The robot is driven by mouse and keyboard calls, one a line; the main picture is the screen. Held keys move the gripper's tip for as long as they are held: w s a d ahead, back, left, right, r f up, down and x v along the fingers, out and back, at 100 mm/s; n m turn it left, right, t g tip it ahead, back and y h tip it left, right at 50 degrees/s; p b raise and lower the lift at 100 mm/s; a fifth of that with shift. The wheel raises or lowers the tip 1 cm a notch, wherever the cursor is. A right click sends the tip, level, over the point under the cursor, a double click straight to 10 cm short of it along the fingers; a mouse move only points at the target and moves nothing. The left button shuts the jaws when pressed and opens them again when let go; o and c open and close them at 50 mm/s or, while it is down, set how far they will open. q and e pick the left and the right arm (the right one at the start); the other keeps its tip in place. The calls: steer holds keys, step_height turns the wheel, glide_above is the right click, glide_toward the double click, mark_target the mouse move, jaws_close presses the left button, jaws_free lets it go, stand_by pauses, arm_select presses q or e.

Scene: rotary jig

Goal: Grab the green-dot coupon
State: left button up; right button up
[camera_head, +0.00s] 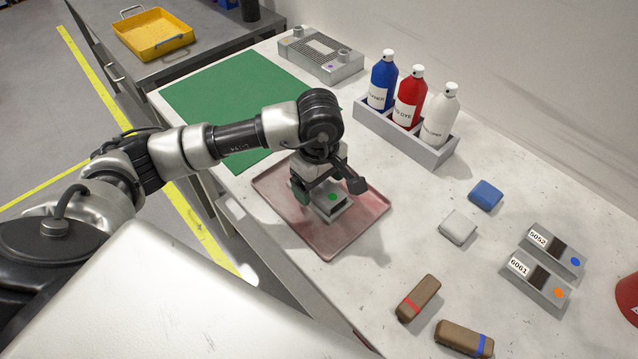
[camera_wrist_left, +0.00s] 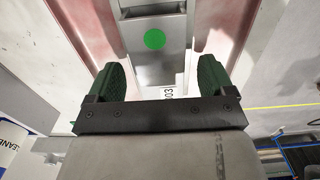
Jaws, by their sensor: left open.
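The green-dot coupon (camera_head: 333,209) is a grey metal block lying in the pink tray (camera_head: 362,217). My left gripper (camera_head: 328,194) is above the tray, right over the coupon, and partly hides it. In the left wrist view the coupon (camera_wrist_left: 155,66) shows its green dot between the two green fingertips of my left gripper (camera_wrist_left: 158,82). The fingers are apart, one on each side, with gaps to the coupon. A label ending in "03" is partly hidden by the gripper body. My right gripper is not in view.
A bottle rack (camera_head: 405,138) stands behind the tray. Blue (camera_head: 486,195) and white (camera_head: 458,227) blocks and two brown brushes (camera_head: 419,298) lie nearby. A green mat (camera_head: 225,105) is clear.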

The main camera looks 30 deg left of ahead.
arm_select(q)
steer(key=shift+f, duration=0.1)
steer(key=shift+c, duration=0.5)
steer(key=c, duration=1)
steer(key=shift+r, duration=0.2)
